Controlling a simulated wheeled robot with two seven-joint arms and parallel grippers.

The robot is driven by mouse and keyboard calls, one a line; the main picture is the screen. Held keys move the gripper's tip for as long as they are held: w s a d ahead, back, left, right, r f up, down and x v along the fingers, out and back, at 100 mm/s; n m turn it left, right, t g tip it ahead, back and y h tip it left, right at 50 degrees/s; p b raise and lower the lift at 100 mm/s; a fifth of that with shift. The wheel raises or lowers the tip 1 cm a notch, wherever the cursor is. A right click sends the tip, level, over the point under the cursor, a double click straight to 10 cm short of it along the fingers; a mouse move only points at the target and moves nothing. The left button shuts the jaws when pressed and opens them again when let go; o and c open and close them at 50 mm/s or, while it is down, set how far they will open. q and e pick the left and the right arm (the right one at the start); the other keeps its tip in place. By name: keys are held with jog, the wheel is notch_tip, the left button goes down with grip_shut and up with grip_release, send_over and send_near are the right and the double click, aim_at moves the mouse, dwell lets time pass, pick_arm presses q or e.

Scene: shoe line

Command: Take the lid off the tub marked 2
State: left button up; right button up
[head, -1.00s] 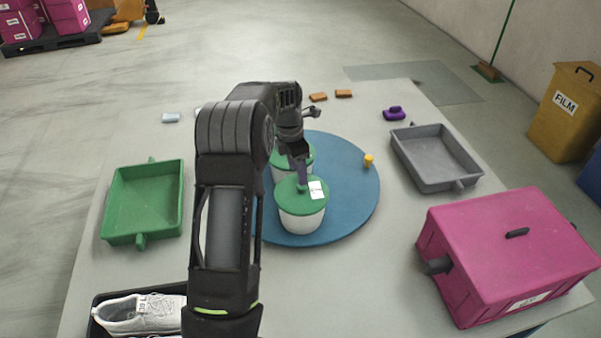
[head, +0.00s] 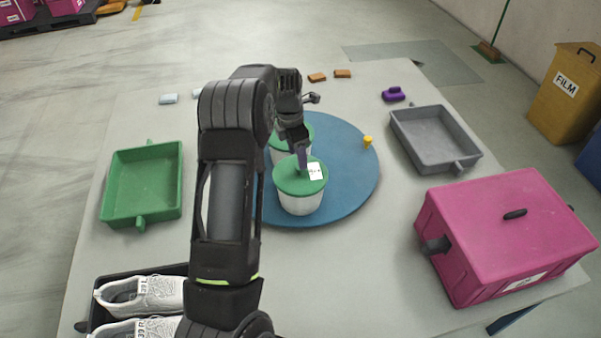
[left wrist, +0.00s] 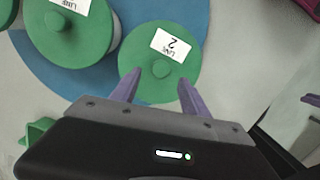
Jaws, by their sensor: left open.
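The tub marked 2 (head: 300,203) is white with a green lid (head: 287,182). It stands at the near edge of the blue round board. In the left wrist view its lid (left wrist: 187,70) shows a round knob and a white label with a 2, upside down. My left gripper (head: 303,168) is over this lid, by the knob. In the left wrist view its purple fingers (left wrist: 157,88) are open and apart, near the knob, with nothing clearly between them. A purple tip (left wrist: 311,100) at the right edge of that view looks like part of my right gripper.
Another green-lidded tub (head: 278,155) stands just behind, partly hidden by my arm; its lid (left wrist: 65,35) shows in the left wrist view. The blue board (head: 350,185) also bears a yellow peg (head: 367,141). A green tray (head: 145,185), grey tray (head: 435,140) and pink box (head: 510,235) stand around.

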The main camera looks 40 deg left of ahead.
pick_arm(q)
jog(key=shift+f+p, duration=0.3)
jog(key=shift+f, duration=0.2)
jog(key=f, duration=0.2)
jog(key=f+p, duration=0.1)
jog(key=f, duration=0.1)
jog(key=shift+w+d+f, duration=0.1)
jog(key=shift+w+d, duration=0.05)
jog(key=shift+w, duration=0.2)
grip_shut()
